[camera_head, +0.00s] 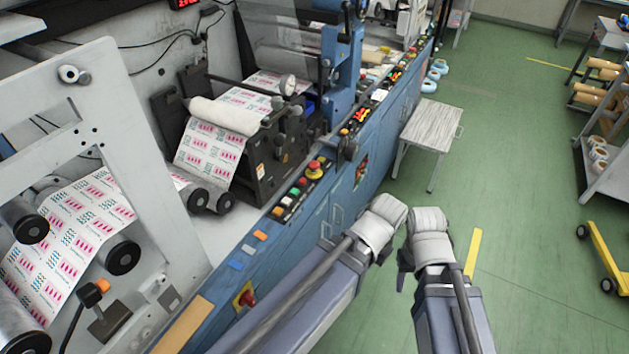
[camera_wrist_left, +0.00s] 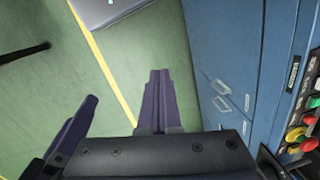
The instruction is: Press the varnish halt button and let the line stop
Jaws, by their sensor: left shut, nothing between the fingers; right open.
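A red mushroom button (camera_head: 315,167) on a yellow base sits on the blue console ledge, beside a row of small coloured buttons (camera_head: 292,196). Another red knob (camera_head: 246,298) on a yellow plate is on the blue front, lower left. I cannot read which is the varnish halt button. The left wrist view shows a red button (camera_wrist_left: 309,145) at the right edge with yellow and green ones. My left gripper (camera_wrist_left: 158,75) is shut and empty, pointing past the cabinet front, apart from the buttons. My right gripper (camera_head: 405,268) is open beside the left wrist; its fingers are mostly hidden.
The web rewinder's printed web (camera_head: 212,150) runs over rollers behind the ledge. The blue cabinet front (camera_head: 330,205) has handles. A grey side table (camera_head: 430,130) stands beyond my wrists. A yellow frame (camera_head: 606,260) and a shelf with rolls are at right. Green floor between is clear.

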